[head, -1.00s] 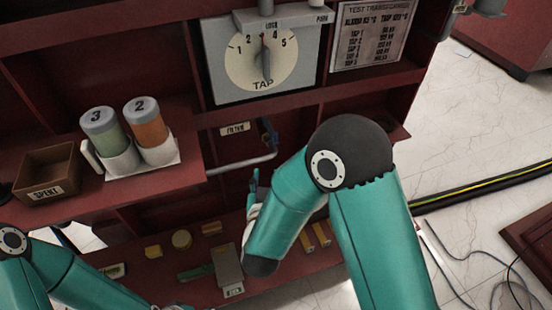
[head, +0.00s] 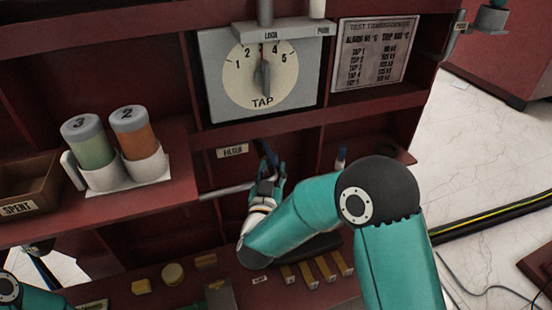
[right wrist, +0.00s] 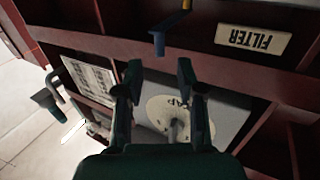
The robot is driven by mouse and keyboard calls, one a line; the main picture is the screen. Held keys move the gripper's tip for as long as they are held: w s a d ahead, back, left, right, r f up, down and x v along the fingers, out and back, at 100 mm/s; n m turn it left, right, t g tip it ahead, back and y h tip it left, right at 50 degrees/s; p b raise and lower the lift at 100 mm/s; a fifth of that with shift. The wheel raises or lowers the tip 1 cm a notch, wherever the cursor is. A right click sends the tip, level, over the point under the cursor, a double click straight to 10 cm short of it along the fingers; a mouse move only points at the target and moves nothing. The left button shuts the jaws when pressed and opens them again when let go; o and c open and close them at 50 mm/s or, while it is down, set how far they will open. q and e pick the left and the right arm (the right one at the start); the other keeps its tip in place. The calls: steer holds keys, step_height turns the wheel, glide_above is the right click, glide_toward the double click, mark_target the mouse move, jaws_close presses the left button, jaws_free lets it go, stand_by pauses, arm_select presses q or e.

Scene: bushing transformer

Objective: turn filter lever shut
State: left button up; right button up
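The filter lever is a blue handle (head: 268,152) beside the FILTER label (head: 232,151), below the tap dial, and it is partly hidden by my right gripper (head: 271,168). In the right wrist view, the blue lever (right wrist: 158,42) hangs just beyond my right fingertips (right wrist: 160,72), roughly in line with the gap between them. The fingers are spread apart with nothing between them, and no contact with the lever shows. The FILTER label (right wrist: 253,39) appears upside down there. My left gripper is outside the views; only part of the left arm shows at the lower left.
The tap dial (head: 261,76) is above the lever. A grey pipe (head: 226,190) runs left of my right gripper. Canisters 3 (head: 89,141) and 2 (head: 136,131) and the SPENT box (head: 22,190) are on the left shelf. Yellow blocks (head: 325,268) lie on the lower shelf.

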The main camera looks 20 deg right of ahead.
mark_target(275, 158)
steer(key=x, duration=0.6)
steer(key=shift+b, duration=0.4)
jaws_close()
